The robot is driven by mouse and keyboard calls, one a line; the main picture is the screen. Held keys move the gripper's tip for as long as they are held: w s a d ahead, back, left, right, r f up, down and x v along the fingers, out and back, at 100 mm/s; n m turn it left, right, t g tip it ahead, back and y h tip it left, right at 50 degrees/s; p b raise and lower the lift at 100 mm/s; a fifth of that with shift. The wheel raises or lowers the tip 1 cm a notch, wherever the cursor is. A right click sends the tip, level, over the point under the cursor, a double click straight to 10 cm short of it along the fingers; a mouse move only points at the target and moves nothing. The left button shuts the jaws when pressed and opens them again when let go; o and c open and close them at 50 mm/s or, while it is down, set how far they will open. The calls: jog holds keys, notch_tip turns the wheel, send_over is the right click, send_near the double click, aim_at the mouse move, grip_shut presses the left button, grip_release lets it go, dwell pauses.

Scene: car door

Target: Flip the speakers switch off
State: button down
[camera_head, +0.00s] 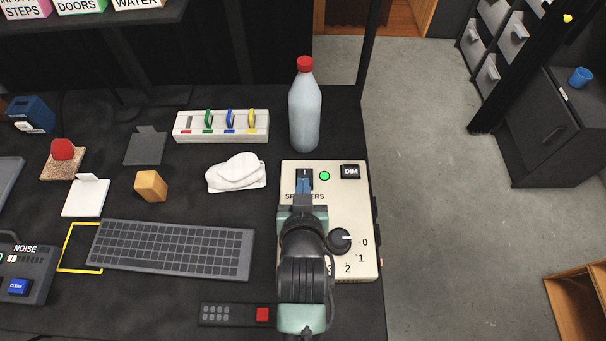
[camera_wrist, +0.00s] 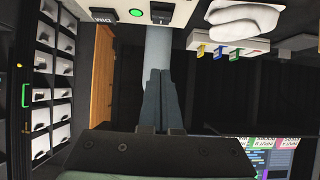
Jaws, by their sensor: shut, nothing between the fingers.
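The speakers switch (camera_head: 304,174) is a small black switch on the cream control box (camera_head: 365,215), above the partly hidden "SPEAKERS" label. A round green light (camera_head: 324,176) is lit beside it. My gripper (camera_head: 304,186) is shut and empty, with its fingertips just in front of the switch; whether they touch it I cannot tell. The fingers hide part of the switch and label. In the wrist view the box is upside down at the top, with the switch (camera_wrist: 161,13) and green light (camera_wrist: 137,13). My shut fingers (camera_wrist: 160,75) point up toward the switch.
A DIM button (camera_head: 350,171) and a black knob (camera_head: 340,240) share the box. A bottle with a red cap (camera_head: 305,110) stands just behind it. A white cloth-like lump (camera_head: 236,173) and a keyboard (camera_head: 175,249) lie to the left. The table edge is close on the right.

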jog(key=shift+s+f, duration=0.15)
jog(key=shift+f, duration=0.2)
send_over(303, 169)
jog(key=s, duration=0.4)
jog(key=f, duration=0.5)
jog(key=shift+w+f+b, duration=0.15)
jog(key=shift+w+b, duration=0.1)
jog(key=shift+b, duration=0.05)
jog(key=shift+s+f, duration=0.25)
jog(key=shift+f, duration=0.4)
jog(key=shift+s+f, duration=0.25)
jog(key=shift+f, duration=0.35)
jog(key=shift+s+f, duration=0.2)
jog(key=shift+f, duration=0.4)
